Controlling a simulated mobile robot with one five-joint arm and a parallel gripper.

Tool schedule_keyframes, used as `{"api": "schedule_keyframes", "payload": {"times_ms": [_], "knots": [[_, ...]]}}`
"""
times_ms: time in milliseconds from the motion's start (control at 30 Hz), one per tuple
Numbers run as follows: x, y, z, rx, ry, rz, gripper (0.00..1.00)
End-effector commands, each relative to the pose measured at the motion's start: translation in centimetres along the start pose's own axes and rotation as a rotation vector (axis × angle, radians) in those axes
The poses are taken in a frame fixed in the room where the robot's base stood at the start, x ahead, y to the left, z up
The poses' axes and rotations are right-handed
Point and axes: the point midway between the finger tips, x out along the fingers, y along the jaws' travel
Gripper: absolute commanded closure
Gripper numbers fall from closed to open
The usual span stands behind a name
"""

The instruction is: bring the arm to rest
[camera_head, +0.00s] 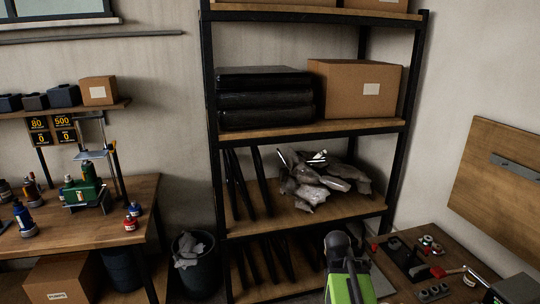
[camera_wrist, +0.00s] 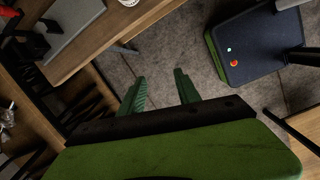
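My gripper (camera_wrist: 160,76) shows in the wrist view with its two green fingers apart and nothing between them. It hangs over a bare grey floor (camera_wrist: 165,45). In the head view, a green and black part of my arm shows at the bottom, right of the middle, in front of the shelving. The fingers cannot be made out in the head view. No object touches the fingers in the wrist view.
A black-framed shelving unit (camera_head: 270,132) with boxes and bags stands ahead. A workbench (camera_head: 88,228) with small tools is at left, with a dark bin (camera_head: 197,262) beside it. A cluttered table (camera_head: 398,290) is at lower right. A wooden edge (camera_wrist: 122,35) crosses the wrist view's upper left.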

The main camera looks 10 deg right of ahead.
Motion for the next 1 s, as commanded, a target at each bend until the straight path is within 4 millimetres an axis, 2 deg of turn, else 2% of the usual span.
{"api": "schedule_keyframes", "payload": {"times_ms": [33,133,200,300,500,600,733,1000], "knots": [[-0.4,-0.2,-4.1,0.027,0.022,0.004,0.61],[-1.3,-1.2,-11.1,0.170,0.069,-0.007,0.61],[-1.9,-2.2,-14.8,0.317,0.097,-0.028,0.61],[-2.3,-3.4,-17.4,0.567,0.120,-0.072,0.61],[-2.5,-4.3,-18.1,1.073,0.120,-0.160,0.61],[-2.6,-4.4,-18.1,1.228,0.107,-0.179,0.61],[-2.6,-4.5,-18.5,1.300,0.101,-0.184,0.61],[-2.6,-4.5,-18.4,1.302,0.101,-0.183,0.61]]}}
